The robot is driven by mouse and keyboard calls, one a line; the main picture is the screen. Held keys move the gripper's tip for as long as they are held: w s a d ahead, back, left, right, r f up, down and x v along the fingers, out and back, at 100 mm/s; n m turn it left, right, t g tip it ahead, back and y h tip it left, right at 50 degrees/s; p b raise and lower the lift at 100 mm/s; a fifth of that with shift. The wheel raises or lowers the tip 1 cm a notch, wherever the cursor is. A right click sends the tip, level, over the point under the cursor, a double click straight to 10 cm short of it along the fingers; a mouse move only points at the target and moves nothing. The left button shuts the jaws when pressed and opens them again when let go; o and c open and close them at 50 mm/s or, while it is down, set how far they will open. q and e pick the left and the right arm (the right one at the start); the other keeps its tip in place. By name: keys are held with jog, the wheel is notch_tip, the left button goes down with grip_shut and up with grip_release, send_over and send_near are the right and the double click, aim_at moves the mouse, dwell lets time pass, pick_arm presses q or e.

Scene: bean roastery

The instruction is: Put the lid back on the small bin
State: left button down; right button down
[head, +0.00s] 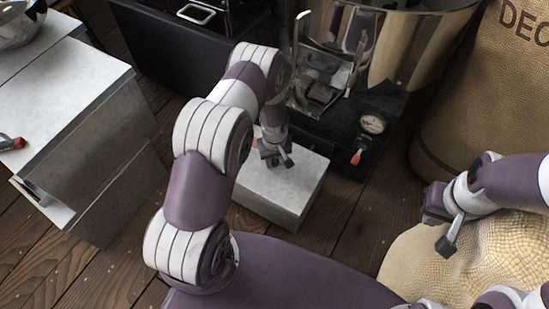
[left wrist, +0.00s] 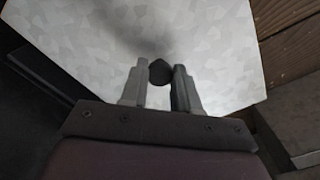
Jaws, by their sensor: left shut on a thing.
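The small bin (head: 270,210) is a pale grey metal box on the wooden floor, in the middle of the head view. Its flat mottled lid (head: 300,172) appears over the bin's top, with edges roughly lined up; I cannot tell whether it touches all round. The lid (left wrist: 200,35) fills much of the left wrist view. My left gripper (head: 277,160) points down at the lid and is shut on its dark round knob (left wrist: 160,72). My right gripper (head: 440,224) is open and empty, over the burlap sack at the right.
A dark roaster with a gauge (head: 372,124) and a shiny drum (head: 400,45) stands just behind the bin. A pale metal cabinet (head: 70,90) is at the left. A burlap sack (head: 405,260) lies at lower right, with a tall sack (head: 480,90) behind. Floor (head: 185,220) shows left of the bin.

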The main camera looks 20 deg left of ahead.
pick_arm(q)
jog(key=shift+f, duration=0.15)
dwell(0.4)
jog(key=shift+c, duration=1.3)
grip_release()
notch_tip(320, 180, up, 6)
jog(key=p, duration=0.5)
